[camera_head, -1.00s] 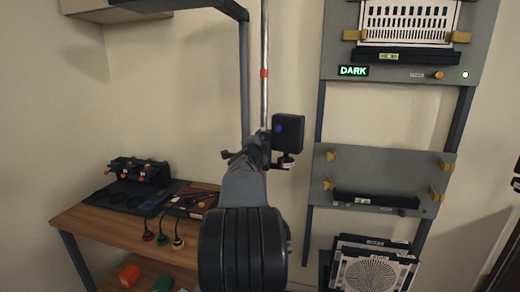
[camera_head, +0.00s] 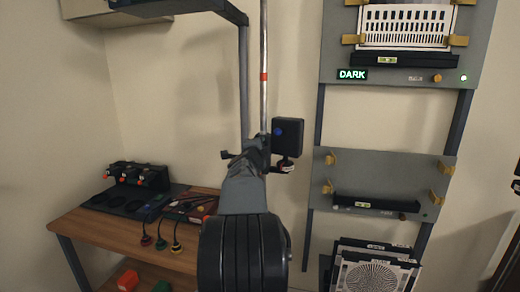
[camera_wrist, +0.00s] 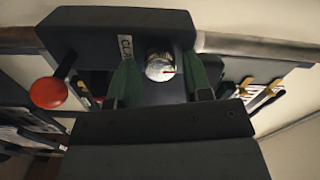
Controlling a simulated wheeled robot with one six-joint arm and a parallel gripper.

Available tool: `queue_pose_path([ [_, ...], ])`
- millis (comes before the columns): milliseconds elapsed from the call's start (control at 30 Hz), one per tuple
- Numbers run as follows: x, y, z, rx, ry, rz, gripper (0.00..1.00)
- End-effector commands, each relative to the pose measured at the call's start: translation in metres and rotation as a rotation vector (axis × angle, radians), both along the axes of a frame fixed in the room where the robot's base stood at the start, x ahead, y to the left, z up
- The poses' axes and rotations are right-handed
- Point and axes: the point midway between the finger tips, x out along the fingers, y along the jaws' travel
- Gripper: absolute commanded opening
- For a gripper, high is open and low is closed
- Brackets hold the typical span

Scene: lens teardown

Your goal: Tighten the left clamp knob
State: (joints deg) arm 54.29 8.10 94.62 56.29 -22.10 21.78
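The two greenish fingers of my gripper (camera_wrist: 162,78) stand close on both sides of the knob. I cannot tell whether they touch it. A red round knob (camera_wrist: 48,92) on a dark stem is at the left. In the head view, a black box with a blue spot (camera_head: 288,136) is beside the upright post (camera_head: 264,95). My arm hides most of the clamp and my gripper there.
A wooden bench (camera_head: 95,235) with black parts and cables stands at the left. A grey rack panel (camera_head: 390,160) with yellow brackets is at the right, below a panel with a lit "DARK" sign (camera_head: 352,74). Slotted plates (camera_head: 375,270) stand at the lower right.

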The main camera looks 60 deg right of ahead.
Motion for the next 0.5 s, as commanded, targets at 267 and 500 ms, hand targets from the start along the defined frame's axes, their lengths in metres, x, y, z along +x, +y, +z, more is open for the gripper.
queue_pose_path([
  [267,0.001,0.001,0.000,-0.001,0.002,0.002,0.57],
  [500,-0.003,0.014,0.001,-0.001,0.001,0.004,0.57],
])
